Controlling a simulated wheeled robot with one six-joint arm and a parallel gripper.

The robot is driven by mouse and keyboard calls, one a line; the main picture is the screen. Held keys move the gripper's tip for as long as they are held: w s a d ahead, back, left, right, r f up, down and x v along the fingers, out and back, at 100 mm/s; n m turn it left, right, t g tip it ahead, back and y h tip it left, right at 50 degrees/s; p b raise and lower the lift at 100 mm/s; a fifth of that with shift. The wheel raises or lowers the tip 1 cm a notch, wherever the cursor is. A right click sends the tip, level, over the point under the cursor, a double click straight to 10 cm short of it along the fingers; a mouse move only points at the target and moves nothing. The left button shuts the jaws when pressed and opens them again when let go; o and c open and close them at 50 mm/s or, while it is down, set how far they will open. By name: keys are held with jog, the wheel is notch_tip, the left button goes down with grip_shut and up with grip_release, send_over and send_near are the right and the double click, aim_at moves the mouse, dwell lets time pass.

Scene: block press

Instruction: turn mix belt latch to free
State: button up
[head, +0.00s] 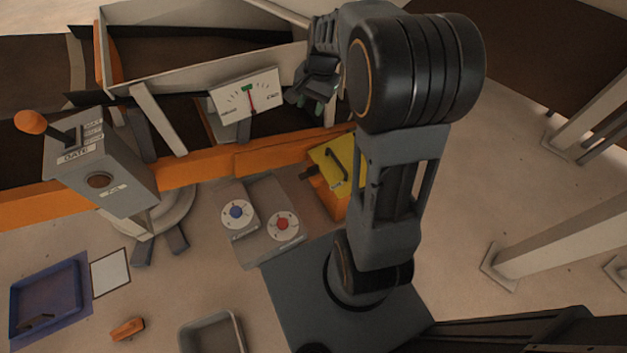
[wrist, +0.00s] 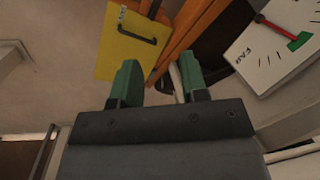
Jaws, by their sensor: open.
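My gripper (head: 314,100) is open and empty, high beside the white gauge. In the wrist view its two green fingertips (wrist: 160,80) stand apart with nothing between them. A yellow panel (head: 323,155) with a black bar handle (head: 338,163) tops an orange box by the orange rail. A small dark tab (head: 307,174) sticks out at the box's left side. In the wrist view the yellow panel (wrist: 118,55) and its handle (wrist: 137,36) lie beyond the fingers, apart from them. I cannot read a label that names the mix belt latch.
The white gauge (head: 262,86) has a red needle near a green mark. A grey box (head: 112,185) carries an orange-knobbed lever (head: 30,122). A grey panel holds a blue dial (head: 237,212) and a red dial (head: 283,224). The orange rail (head: 210,165) crosses in front of the belt.

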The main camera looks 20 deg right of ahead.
aim_at(314, 166)
jog(key=w+d+f+m+y+b, duration=0.1)
jog(key=w+d+f+m+b, duration=0.2)
jog(key=f, duration=0.6)
jog(key=w+d+f+m+g+y+b, duration=0.1)
jog(key=d+f+m+b, duration=0.15)
jog(key=f+b, duration=0.45)
jog(key=w+d+f+m+b, duration=0.2)
jog(key=w+d+f, duration=0.1)
jog(key=f, duration=0.8)
jog(key=shift+y, duration=0.3)
jog(key=b+x, duration=0.1)
jog(key=x, duration=0.3)
jog(key=b+x, duration=0.2)
jog(key=x, duration=0.2)
jog(key=b+x, duration=0.1)
jog(key=x, duration=0.3)
jog(key=shift+s+d+f+b, duration=0.15)
jog(key=shift+d+f+b, duration=0.15)
jog(key=shift+d, duration=0.1)
jog(key=shift+b+x, duration=0.3)
jog(key=shift+x, duration=0.55)
grip_shut()
